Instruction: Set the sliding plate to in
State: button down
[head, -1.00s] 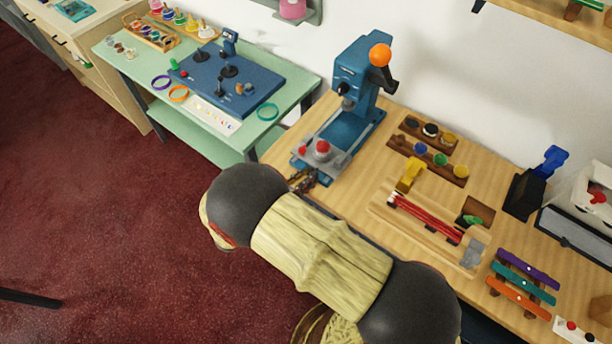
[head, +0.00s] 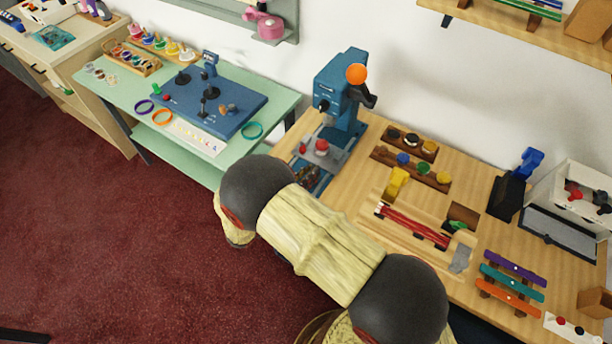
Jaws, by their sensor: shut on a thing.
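The blue press (head: 340,95) stands at the back left of the wooden bench, with an orange ball (head: 357,75) on its lever. Its grey sliding plate (head: 330,158) carries a red-topped button and a smaller red knob (head: 302,147). The plate lies well back on the blue base, under the press head, and the front of the base is bare of it. My gripper (head: 307,176) is low at the front of the base, at the plate's near side, shut on the plate. My arm hides part of the gripper, and the exact grip is too small to see.
Right of the press are racks of coloured knobs (head: 412,160) and a wooden tray with red rods (head: 412,226). A green table (head: 275,112) with a blue board stands to the left. Red carpet (head: 120,240) lies open at the front left.

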jog(key=c, duration=1.7)
grip_release()
jog(key=shift+o, duration=0.2)
jog(key=v, duration=1.2)
